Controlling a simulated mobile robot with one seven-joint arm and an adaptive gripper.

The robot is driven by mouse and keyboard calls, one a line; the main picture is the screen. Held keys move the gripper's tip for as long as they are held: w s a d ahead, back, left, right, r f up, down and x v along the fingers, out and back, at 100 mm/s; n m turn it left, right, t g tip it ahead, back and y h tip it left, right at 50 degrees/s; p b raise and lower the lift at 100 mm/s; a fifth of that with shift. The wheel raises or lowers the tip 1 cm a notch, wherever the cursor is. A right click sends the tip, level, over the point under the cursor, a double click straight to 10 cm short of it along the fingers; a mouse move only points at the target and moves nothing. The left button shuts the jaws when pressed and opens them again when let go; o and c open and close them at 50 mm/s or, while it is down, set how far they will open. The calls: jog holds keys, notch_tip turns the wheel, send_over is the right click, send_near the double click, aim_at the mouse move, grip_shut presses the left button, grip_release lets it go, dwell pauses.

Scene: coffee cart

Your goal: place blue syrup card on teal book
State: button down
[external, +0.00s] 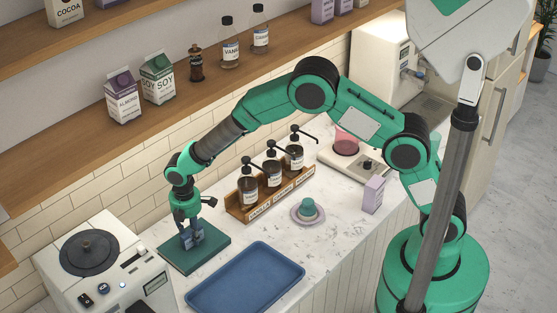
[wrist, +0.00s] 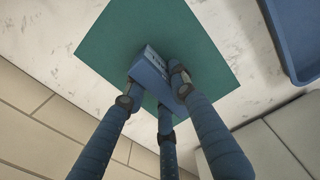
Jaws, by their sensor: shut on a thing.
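The teal book (external: 216,257) lies flat on the counter at the lower left, and fills the upper middle of the wrist view (wrist: 200,45). My gripper (wrist: 157,86) points down over it and is shut on the blue syrup card (wrist: 152,70), a small blue block with pale marks on one face. In the external view my gripper (external: 193,234) is low over the book's upper left part. The fingers partly hide the card there. I cannot tell whether the card touches the book.
A blue tray (external: 245,283) lies to the right of the book. A white machine (external: 100,265) stands to its left.

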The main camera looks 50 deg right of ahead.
aim_at(190, 230)
jog(key=c, duration=1.4)
grip_release()
jog(key=shift+c, duration=0.2)
jog(key=shift+r, duration=2.9)
jog(key=shift+d, duration=0.1)
